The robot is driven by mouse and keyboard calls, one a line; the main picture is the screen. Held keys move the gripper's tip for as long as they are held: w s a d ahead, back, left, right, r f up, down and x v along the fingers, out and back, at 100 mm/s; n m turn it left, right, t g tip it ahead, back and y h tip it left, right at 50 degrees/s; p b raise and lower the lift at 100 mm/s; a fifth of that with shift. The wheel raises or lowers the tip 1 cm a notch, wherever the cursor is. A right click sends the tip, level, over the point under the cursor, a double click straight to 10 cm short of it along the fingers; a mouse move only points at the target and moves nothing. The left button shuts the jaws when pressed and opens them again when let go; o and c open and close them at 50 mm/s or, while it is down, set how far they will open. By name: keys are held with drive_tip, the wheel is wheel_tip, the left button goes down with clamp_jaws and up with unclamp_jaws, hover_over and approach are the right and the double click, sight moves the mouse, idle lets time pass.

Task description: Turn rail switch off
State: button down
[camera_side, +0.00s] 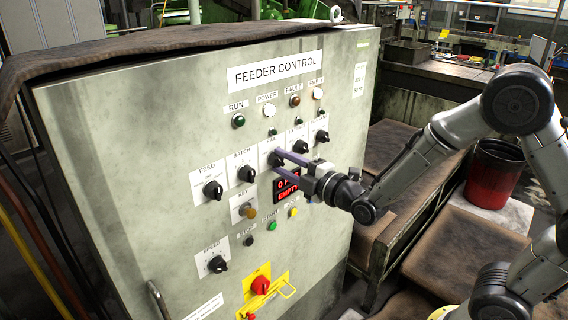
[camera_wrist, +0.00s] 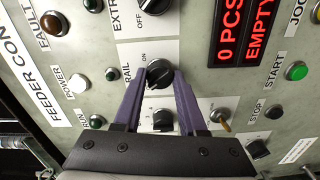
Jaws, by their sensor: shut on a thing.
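The rail switch is a black rotary knob (camera_wrist: 159,74) on a white plate marked RAIL, with ON legible beside it in the wrist view. In the side view the rail knob (camera_side: 273,159) is partly covered by my fingers, and its label is mostly hidden. My gripper (camera_side: 279,163) reaches in from the right with its purple fingers at the panel. In the wrist view my gripper (camera_wrist: 159,78) has one fingertip on each side of the knob, shut on it. I cannot clearly tell which mark the knob points to.
The grey feeder control cabinet (camera_side: 130,130) carries similar knobs close by, including the batch knob (camera_side: 246,173) and the extra knob (camera_side: 300,147). A red-lit display (camera_side: 287,187) sits just below my fingers. A red emergency button (camera_side: 261,285) is lower down. A red bin (camera_side: 492,180) stands right.

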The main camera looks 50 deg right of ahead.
drive_tip(key=shift+n, duration=0.8)
drive_tip(key=shift+c, duration=2.3)
unclamp_jaws()
drive_tip(key=shift+s, duration=0.1)
drive_tip(key=s, duration=1.3)
drive_tip(key=shift+s, duration=0.3)
